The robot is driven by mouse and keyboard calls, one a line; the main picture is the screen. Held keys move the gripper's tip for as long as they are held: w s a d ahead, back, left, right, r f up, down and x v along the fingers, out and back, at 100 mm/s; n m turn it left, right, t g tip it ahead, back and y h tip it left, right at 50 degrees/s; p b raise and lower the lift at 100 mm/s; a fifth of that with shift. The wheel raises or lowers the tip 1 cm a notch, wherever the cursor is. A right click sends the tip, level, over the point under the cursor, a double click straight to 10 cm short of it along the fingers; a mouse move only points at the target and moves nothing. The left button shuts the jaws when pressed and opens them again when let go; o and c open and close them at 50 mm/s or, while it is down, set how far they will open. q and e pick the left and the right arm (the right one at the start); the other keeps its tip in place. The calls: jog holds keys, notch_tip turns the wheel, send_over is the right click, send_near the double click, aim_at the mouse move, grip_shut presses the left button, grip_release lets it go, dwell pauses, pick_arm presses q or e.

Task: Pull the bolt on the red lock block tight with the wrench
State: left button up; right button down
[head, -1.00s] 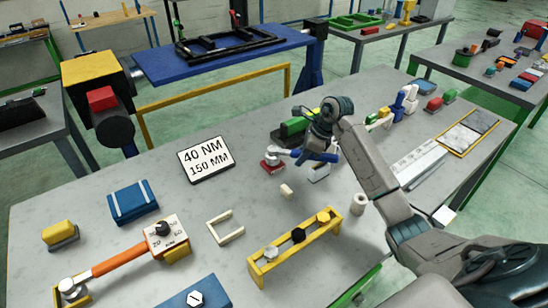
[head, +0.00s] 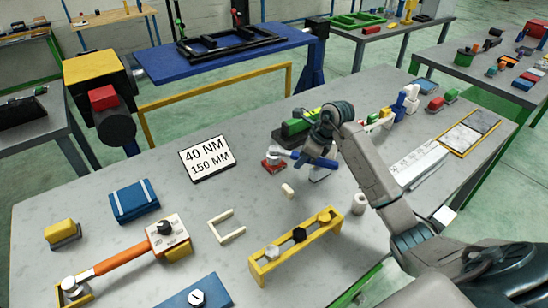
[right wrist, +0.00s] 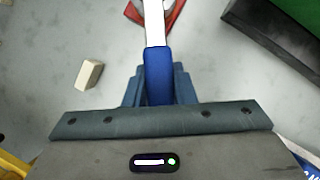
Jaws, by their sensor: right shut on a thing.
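The red lock block (head: 272,165) sits on the grey table near the middle, with a pale bolt head on top. It also shows at the top edge of the right wrist view (right wrist: 174,16). The wrench has a blue handle (right wrist: 158,72) and a silver shaft (right wrist: 154,22). My right gripper (head: 312,156) is shut on the blue handle, just right of the block. The wrench's silver end reaches the block's top; the right wrist view cuts off its head, so its exact seat on the bolt is unclear. My left gripper is not in view.
A sign (head: 207,158) reading 40 NM, 150 MM lies left of the block. A small cream block (head: 288,190) and a yellow rack (head: 297,246) are in front. The table between sign and block is clear.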

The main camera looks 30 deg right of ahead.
jog(key=shift+w+d, duration=0.1)
dwell(0.6)
jog(key=shift+w+d+n+b, duration=0.1)
jog(key=shift+n+b, duration=0.2)
jog(key=shift+b, duration=0.15)
jog(key=shift+r, duration=0.15)
jog(key=shift+r+p, duration=1.3)
jog(key=shift+r, duration=1.6)
